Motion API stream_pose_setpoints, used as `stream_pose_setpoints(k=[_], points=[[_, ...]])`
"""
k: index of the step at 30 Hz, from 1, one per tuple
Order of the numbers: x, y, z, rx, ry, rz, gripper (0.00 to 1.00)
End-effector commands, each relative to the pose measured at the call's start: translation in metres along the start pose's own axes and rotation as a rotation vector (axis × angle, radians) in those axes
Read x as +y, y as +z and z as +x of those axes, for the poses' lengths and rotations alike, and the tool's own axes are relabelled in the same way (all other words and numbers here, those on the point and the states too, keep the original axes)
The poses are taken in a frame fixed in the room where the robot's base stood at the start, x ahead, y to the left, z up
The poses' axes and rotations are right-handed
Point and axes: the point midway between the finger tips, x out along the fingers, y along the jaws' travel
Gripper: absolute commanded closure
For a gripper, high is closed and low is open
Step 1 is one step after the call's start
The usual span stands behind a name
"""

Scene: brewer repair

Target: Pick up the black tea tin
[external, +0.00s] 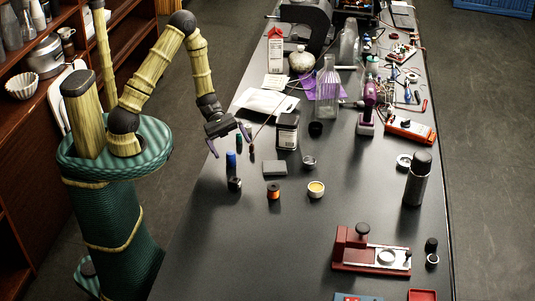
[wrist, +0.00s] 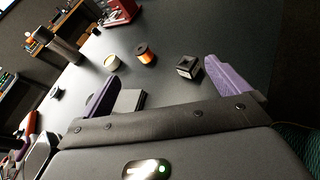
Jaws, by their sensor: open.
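The black tea tin (external: 287,135) stands upright on the dark table in the external view. It is a dark box-shaped tin with a pale label on its front. My gripper (external: 230,144) is open and empty, to the left of the tin and apart from it, near the table's left edge. Its two purple fingers also show in the wrist view (wrist: 164,68), spread wide with nothing held between them. I cannot tell whether the pale rounded shape at the wrist view's lower left is the tin.
A blue cylinder (external: 231,160), a grey block (external: 275,168), an orange spool (external: 273,190) and a small cup (external: 316,189) sit nearby. The front left table is clear.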

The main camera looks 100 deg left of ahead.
Motion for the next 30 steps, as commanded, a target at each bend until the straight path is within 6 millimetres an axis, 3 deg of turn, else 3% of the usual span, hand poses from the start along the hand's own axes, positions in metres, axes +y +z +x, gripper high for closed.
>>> stream_pose_setpoints(k=[6, 9, 13, 23, 30], points=[[0.069, -0.041, -0.066, -0.134, 0.487, -0.245, 0.00], [0.090, -0.063, -0.104, -0.177, 0.691, -0.324, 0.00], [0.102, -0.083, -0.136, -0.204, 0.853, -0.379, 0.00], [0.105, -0.086, -0.141, -0.208, 0.883, -0.388, 0.00], [0.120, -0.084, -0.129, -0.208, 0.879, -0.387, 0.00]])
